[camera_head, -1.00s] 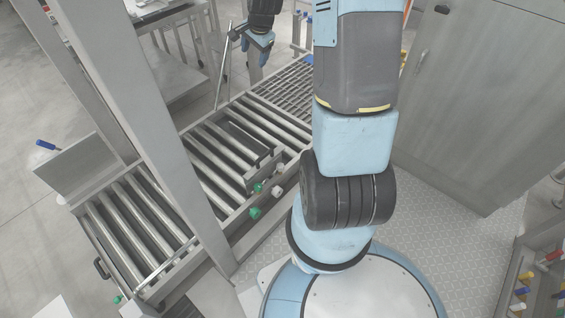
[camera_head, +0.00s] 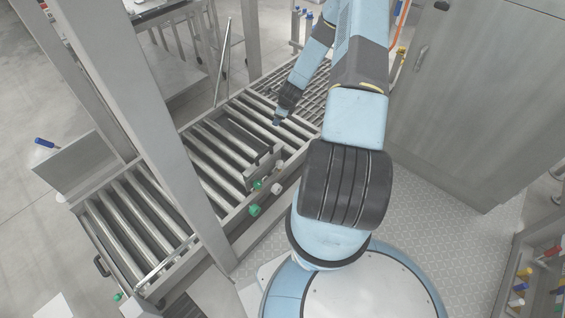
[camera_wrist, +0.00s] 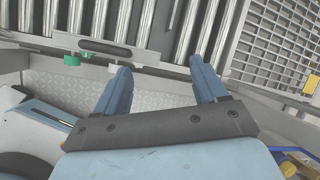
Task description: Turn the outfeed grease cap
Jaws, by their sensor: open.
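My gripper (camera_head: 277,122) hangs over the conveyor rollers, beyond the small caps on the near side rail. A large green cap (camera_head: 254,210) sticks out of the rail, with a smaller green cap (camera_head: 257,184) and a pale cap (camera_head: 277,190) close by. I cannot tell which cap is the outfeed one.
A grey upright post (camera_head: 165,130) stands in front of the conveyor (camera_head: 205,160). A low dark-slotted plate (camera_head: 262,166) rises by the rail. A tall grey cabinet (camera_head: 470,90) stands at the right. A tool rack (camera_head: 540,275) is at lower right.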

